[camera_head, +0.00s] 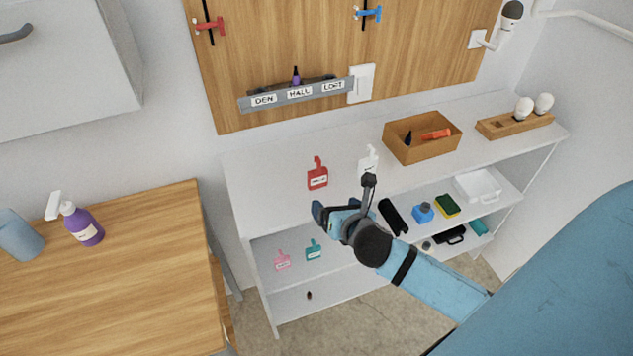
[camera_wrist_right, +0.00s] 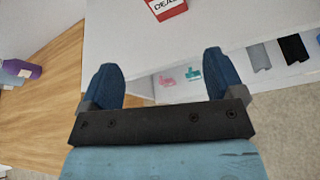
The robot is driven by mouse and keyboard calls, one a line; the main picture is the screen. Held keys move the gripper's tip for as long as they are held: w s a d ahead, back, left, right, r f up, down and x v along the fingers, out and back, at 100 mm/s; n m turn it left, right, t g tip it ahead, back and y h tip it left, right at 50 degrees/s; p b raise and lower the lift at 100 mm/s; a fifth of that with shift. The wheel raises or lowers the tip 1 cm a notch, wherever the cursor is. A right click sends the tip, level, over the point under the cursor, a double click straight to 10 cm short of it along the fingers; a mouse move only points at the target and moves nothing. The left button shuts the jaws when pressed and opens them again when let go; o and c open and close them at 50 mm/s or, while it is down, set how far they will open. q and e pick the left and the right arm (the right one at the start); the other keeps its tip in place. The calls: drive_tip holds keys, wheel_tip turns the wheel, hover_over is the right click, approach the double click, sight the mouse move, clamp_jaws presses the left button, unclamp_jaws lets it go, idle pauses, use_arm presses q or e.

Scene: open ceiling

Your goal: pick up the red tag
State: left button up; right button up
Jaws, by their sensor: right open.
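The red tag (camera_head: 317,175) lies on the white top shelf, left of the white tag (camera_head: 368,162). It also shows at the top edge of the right wrist view (camera_wrist_right: 167,8), partly cut off, with dark lettering on a white label. My right gripper (camera_head: 334,211) is open and empty, in front of the shelf's front edge and nearer to me than the red tag. In the right wrist view its two blue fingers (camera_wrist_right: 157,85) stand wide apart, and the red tag is beyond them. My left gripper is not in view.
A pink tag (camera_head: 283,260) and a teal tag (camera_head: 313,250) lie on the lower shelf. A brown box (camera_head: 403,152) and a wooden block (camera_head: 495,129) stand farther right on top. A wooden table (camera_head: 140,290) with a purple spray bottle (camera_head: 84,226) is at left.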

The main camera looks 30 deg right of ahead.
sight(319, 178)
drive_tip(key=w+d+n, duration=0.1)
drive_tip(key=w, duration=0.2)
drive_tip(key=w+d, duration=0.1)
drive_tip(key=w, duration=0.2)
drive_tip(key=w+d+f+n, duration=0.1)
drive_tip(key=w, duration=0.1)
drive_tip(key=shift+w+d+n+h, duration=0.1)
drive_tip(key=shift+w+n+h, duration=0.2)
drive_tip(key=shift+w+h, duration=0.1)
drive_tip(key=shift+f+p+x, duration=0.15)
drive_tip(key=shift+p+x, duration=0.1)
drive_tip(key=shift+x, duration=1.1)
drive_tip(key=shift+f+p+x, duration=0.15)
drive_tip(key=shift+p+x, duration=0.05)
drive_tip(key=shift+x, duration=1.2)
drive_tip(key=shift+s, duration=0.15)
drive_tip(key=c, duration=1)
